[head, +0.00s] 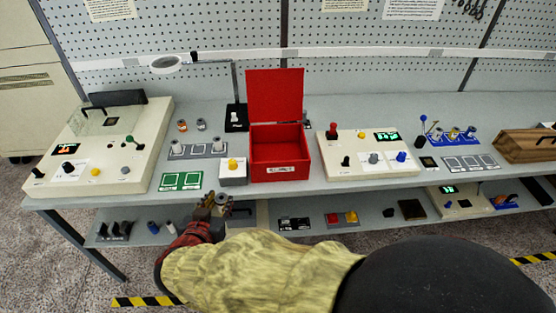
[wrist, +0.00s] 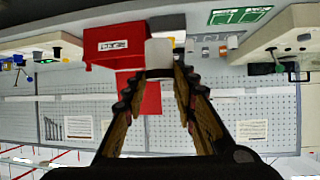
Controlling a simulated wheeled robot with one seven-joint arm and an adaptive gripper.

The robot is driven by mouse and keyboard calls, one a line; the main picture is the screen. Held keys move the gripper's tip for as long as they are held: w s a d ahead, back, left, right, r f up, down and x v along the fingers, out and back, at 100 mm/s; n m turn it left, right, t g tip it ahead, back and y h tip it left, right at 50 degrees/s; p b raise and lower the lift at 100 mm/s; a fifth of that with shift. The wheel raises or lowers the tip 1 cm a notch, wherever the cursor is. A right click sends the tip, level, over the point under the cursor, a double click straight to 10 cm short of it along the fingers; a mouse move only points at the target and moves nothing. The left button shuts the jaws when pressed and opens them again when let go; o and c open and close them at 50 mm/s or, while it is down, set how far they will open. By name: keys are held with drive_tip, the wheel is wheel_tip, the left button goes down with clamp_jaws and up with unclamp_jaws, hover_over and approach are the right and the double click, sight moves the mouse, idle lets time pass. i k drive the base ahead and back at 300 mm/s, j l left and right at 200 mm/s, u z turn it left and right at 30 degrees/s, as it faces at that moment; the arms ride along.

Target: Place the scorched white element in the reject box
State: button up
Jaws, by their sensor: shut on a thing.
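The red reject box (head: 280,167) stands on the bench with its lid raised and its inside open; it also shows upside down in the wrist view (wrist: 101,50). My gripper (head: 218,203) is at the bench's front edge, left of and nearer than the box. In the wrist view my gripper (wrist: 160,80) is shut on a white cylindrical element (wrist: 159,53) at its fingertips. No scorch mark shows on the side I see. The element cannot be made out in the head view. The gripper and element are outside the box.
A white block with a yellow button (head: 233,172) stands just left of the box. A grey rack (head: 200,151) and a green-squared plate (head: 181,181) lie further left. A cream control panel (head: 368,153) is right of the box. A lower shelf (head: 270,213) holds small items.

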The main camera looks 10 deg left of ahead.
sight(277, 148)
drive_tip(key=i, duration=1)
